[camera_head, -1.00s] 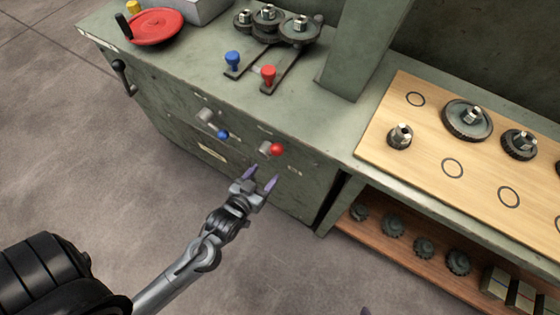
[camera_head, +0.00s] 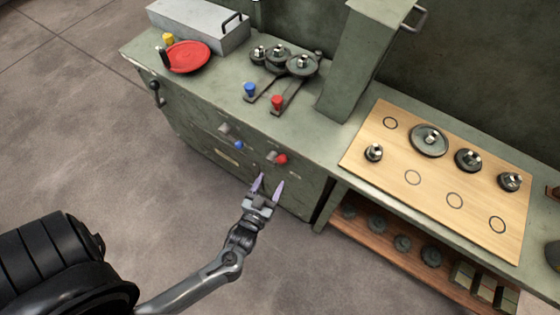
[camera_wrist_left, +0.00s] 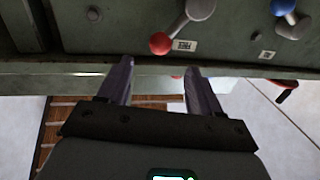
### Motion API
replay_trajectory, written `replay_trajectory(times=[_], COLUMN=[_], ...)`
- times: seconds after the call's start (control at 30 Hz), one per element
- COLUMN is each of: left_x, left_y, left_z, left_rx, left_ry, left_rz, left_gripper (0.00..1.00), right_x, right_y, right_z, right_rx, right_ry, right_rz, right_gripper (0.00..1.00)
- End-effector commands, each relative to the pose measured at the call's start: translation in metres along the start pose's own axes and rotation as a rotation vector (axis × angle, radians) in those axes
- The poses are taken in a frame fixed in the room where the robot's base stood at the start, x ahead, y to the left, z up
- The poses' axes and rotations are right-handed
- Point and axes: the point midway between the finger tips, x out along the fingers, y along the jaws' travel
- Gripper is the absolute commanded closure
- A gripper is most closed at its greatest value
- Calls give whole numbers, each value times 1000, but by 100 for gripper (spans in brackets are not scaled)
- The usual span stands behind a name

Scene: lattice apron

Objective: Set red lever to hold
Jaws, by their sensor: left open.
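The red lever (camera_head: 281,159) is on the cabinet's front face, with a red ball on a grey arm. In the left wrist view its red ball (camera_wrist_left: 160,43) and grey arm show at the top, beside a small white label (camera_wrist_left: 185,45) that I cannot read surely. My left gripper (camera_head: 269,181) is open and empty, its two purple fingers pointing at the cabinet front just below the red ball. The fingers (camera_wrist_left: 160,66) also show in the left wrist view, apart from the lever. My right gripper is not in view.
A blue-balled lever (camera_head: 238,144) sits left of the red one on the front. On the cabinet top are a blue knob (camera_head: 249,90), a red knob (camera_head: 277,103), gears (camera_head: 302,65) and a red wheel (camera_head: 187,57). A wooden board (camera_head: 380,185) with gears lies to the right.

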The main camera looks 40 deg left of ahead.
Motion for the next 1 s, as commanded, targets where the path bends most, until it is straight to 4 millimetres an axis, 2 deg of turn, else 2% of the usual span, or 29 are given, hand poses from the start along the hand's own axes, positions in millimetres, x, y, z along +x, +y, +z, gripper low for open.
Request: replay_trajectory(times=[0.3,0.5,0.7,1.0], left_x=[53,76,86,86], left_y=[0,0,0,0], left_z=[1,0,0,0], left_rx=[1,0,1,0], left_ry=[4,3,1,1], left_rz=[0,1,1,0], left_gripper=[36,36,36,37], right_x=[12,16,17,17], right_y=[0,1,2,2], right_z=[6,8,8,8], right_rx=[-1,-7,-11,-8], right_ry=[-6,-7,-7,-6], right_rz=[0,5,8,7], right_gripper=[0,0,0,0])
